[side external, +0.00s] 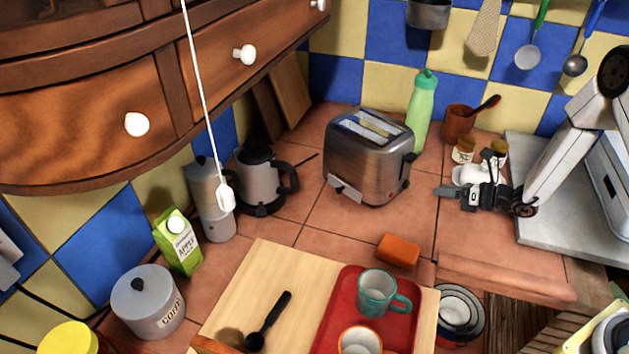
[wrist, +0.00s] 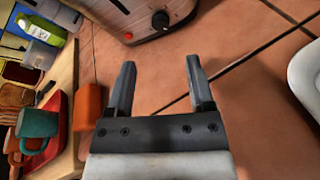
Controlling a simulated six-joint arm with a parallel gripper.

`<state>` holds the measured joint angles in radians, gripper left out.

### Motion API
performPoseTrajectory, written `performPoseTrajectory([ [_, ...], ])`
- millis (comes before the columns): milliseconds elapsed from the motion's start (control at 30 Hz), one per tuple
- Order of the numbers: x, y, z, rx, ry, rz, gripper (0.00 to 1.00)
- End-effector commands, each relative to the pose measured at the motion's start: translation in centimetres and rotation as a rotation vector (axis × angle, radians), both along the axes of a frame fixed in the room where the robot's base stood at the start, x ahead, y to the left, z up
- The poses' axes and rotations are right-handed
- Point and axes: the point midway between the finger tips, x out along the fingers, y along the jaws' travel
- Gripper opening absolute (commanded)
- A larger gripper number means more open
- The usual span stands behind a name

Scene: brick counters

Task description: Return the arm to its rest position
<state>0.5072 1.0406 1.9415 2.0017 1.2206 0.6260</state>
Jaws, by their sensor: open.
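My gripper (side external: 445,192) is at the right of the side view, above the tiled counter and to the right of the toaster. In the wrist view my gripper (wrist: 158,75) shows two dark fingers spread apart, with only bare tiles between them. It is open and empty. My arm reaches in from the right edge of the side view.
A steel toaster (side external: 367,160) stands left of my gripper. An orange sponge (side external: 398,250) lies below. A red tray (side external: 335,326) on a wooden board holds a teal mug (side external: 377,293) and an orange-rimmed mug (side external: 359,342). Small jars (side external: 463,150) stand behind my gripper.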

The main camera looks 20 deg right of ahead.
Motion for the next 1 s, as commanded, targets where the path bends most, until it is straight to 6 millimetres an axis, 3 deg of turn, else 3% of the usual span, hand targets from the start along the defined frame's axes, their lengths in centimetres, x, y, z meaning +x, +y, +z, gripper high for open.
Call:
performPoseTrajectory([
  [167,-0.2,0.9,0.4,-0.028,-0.001,0.048,0.69],
  [367,-1.6,3.7,1.6,-0.137,0.002,0.222,0.69],
  [700,-7.2,9.3,4.1,-0.478,-0.049,0.719,0.69],
  [1000,-12.5,11.0,5.7,-0.821,-0.171,1.161,0.69],
])
